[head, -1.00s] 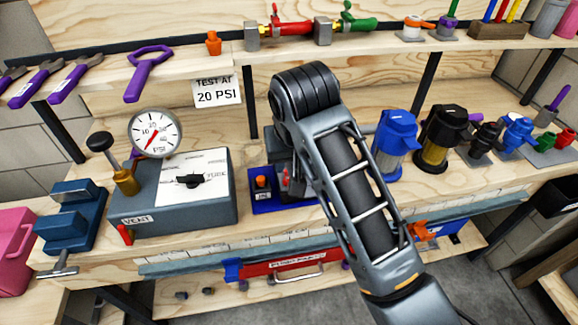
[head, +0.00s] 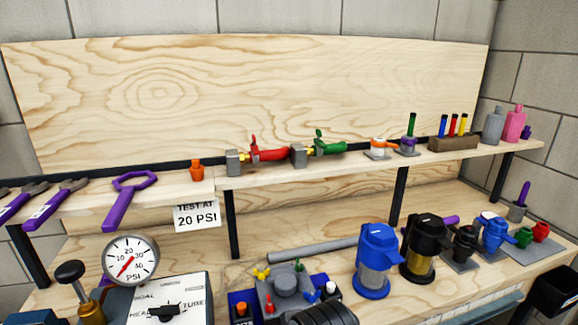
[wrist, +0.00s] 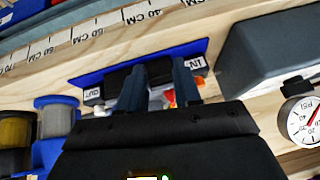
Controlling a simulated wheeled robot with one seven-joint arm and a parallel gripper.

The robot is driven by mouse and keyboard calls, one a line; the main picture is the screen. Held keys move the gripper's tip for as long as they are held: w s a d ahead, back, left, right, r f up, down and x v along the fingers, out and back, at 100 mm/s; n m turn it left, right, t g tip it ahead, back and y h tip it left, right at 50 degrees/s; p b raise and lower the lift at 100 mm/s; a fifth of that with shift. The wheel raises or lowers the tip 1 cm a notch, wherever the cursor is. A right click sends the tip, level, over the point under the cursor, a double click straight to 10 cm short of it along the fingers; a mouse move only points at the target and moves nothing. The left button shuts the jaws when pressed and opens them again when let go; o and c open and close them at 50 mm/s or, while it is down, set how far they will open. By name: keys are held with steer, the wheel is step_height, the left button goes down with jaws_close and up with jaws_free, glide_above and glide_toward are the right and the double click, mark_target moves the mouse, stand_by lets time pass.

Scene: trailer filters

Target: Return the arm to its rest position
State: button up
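My gripper (wrist: 160,75) shows in the wrist view with its two dark fingers apart and a gap between them; I see nothing held. It is over or near a blue tray (wrist: 196,52) with IN and OUT labels on the bench, seen roughly upside down; its height above the tray is hard to tell. In the head view only a black rounded part of my arm (head: 322,315) shows at the bottom edge, and my gripper is out of that picture. It partly covers the grey fixture (head: 287,289) on the bench.
A dial gauge (head: 130,259) and a grey control box (head: 168,300) stand at the left. Blue (head: 375,262) and black (head: 424,247) filter housings stand to the right. A shelf (head: 330,168) with red and green valves runs above. The plywood backboard (head: 250,95) is bare.

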steer(key=s+d+f+m+t, duration=0.1)
steer(key=s+d+f+t, duration=0.2)
steer(key=s+d, duration=0.55)
steer(key=s+d+f+m+t, duration=0.2)
steer(key=s+d, duration=0.2)
steer(key=s, duration=0.9)
steer(key=s+d+r+t+h, duration=0.1)
steer(key=s+d+r+t, duration=0.1)
steer(key=s+d+r, duration=0.3)
steer(key=s+d+r+t+h, duration=0.2)
steer(key=s+d+r, duration=0.3)
steer(key=s+r, duration=0.5)
steer(key=shift+s, duration=0.9)
